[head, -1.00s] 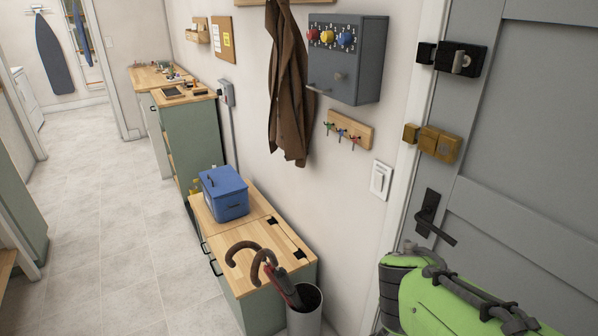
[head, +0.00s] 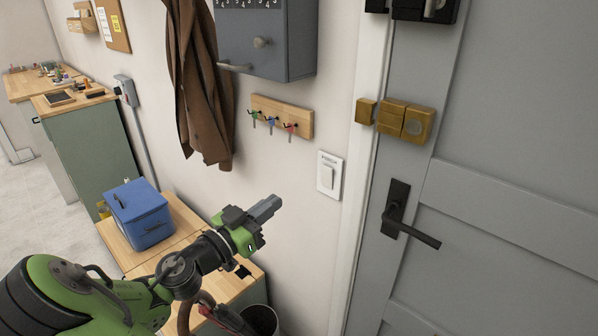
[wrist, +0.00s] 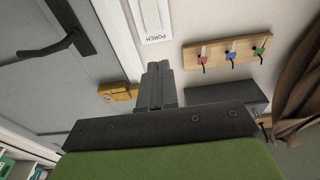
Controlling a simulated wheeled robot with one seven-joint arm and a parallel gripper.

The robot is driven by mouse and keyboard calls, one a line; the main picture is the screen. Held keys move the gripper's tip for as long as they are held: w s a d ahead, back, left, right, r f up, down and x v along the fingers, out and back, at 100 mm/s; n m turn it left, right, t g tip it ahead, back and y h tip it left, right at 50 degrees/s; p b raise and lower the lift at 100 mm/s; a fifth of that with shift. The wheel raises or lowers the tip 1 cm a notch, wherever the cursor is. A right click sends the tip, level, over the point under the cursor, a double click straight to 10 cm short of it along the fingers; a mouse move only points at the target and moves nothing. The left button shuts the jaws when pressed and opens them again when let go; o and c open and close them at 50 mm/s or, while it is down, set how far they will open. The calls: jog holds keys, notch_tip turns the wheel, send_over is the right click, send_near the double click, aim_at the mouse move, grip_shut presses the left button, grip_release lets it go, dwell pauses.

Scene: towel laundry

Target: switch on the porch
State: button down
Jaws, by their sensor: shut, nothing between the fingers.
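A white wall switch (head: 329,174) is mounted on the wall between the key rack and the door frame. In the wrist view the switch plate (wrist: 153,18) is at the top edge, partly cut off, and its label reads PORCH. My gripper (head: 268,207) is shut and empty, to the left of and below the switch in the head view. In the wrist view my gripper (wrist: 157,75) shows its closed fingers pointing toward the plate, apparently apart from it. I cannot tell which way the rocker is set.
A grey door (head: 500,180) with a black handle (head: 410,220) and brass lock (head: 404,120) is on the right. A wooden key rack (head: 282,116), grey cabinet (head: 262,40) and brown coat (head: 200,90) hang on the left. A blue box (head: 140,213) sits on the low bench.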

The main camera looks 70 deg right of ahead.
aim_at(322, 166)
jog(key=x, duration=1.4)
jog(key=shift+s+d+r+p, duration=0.1)
jog(key=shift+d+r+p, duration=0.1)
jog(key=shift+p, duration=0.2)
jog(key=shift+s+d+f+y, duration=0.1)
jog(key=shift+f+y, duration=0.05)
jog(key=shift+y, duration=0.15)
